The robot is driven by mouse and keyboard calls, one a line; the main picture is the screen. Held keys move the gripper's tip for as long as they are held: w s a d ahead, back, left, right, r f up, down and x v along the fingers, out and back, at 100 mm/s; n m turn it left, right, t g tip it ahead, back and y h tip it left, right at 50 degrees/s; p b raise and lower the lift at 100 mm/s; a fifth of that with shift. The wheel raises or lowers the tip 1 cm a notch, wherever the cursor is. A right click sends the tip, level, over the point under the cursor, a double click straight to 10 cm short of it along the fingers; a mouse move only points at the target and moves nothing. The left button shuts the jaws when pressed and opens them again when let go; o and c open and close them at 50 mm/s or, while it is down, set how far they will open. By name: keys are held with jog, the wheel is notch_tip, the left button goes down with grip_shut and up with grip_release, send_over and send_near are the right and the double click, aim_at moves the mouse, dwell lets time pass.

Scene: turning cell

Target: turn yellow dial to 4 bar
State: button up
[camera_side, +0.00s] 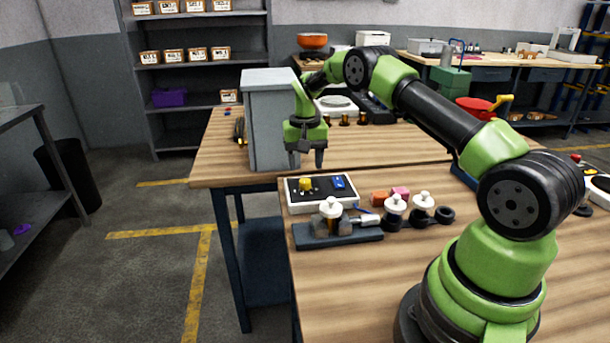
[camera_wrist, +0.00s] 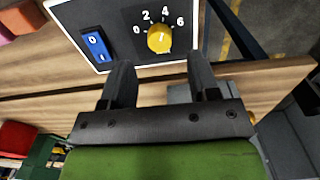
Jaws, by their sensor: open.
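The yellow dial (camera_side: 305,184) sits on a black panel (camera_side: 318,196) with a white rim, on the near table. In the wrist view the dial (camera_wrist: 159,39) has the numbers 0, 2, 4 and 6 around it. A small pale mark shows on its face, but I cannot tell which number it points to. My gripper (camera_side: 307,160) points down above the panel. In the wrist view my gripper (camera_wrist: 160,70) is open and empty, its two fingertips apart and just below the dial in the picture, not around it.
A blue rocker switch (camera_wrist: 96,46) is beside the dial on the panel. A grey cabinet (camera_side: 268,120) stands close behind the panel. A dark fixture (camera_side: 338,236) with a white-topped part is in front. Red and pink blocks (camera_side: 390,196) and white-topped parts (camera_side: 394,207) lie to the right.

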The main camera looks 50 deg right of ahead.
notch_tip(320, 180, up, 5)
jog(key=shift+f, duration=0.1)
dwell(0.3)
notch_tip(320, 180, up, 9)
jog(key=n+t, duration=0.1)
send_over(305, 181)
jog(key=s+a, duration=0.1)
jog(key=a, duration=0.4)
jog(key=s+a+r+n+t, duration=0.1)
jog(key=s+a+r+t, duration=0.1)
jog(key=s+a+r, duration=0.5)
jog(key=s+a+r+n+t+y, duration=0.1)
jog(key=s+a, duration=0.3)
jog(key=s, duration=0.5)
jog(key=s+a+r+n+t+y, duration=0.1)
jog(key=s+a+n+t, duration=0.1)
jog(key=s, duration=0.6)
jog(key=a+t, duration=0.1)
jog(key=a, duration=0.1)
jog(key=shift+s+a, duration=0.3)
jog(key=shift+s, duration=0.05)
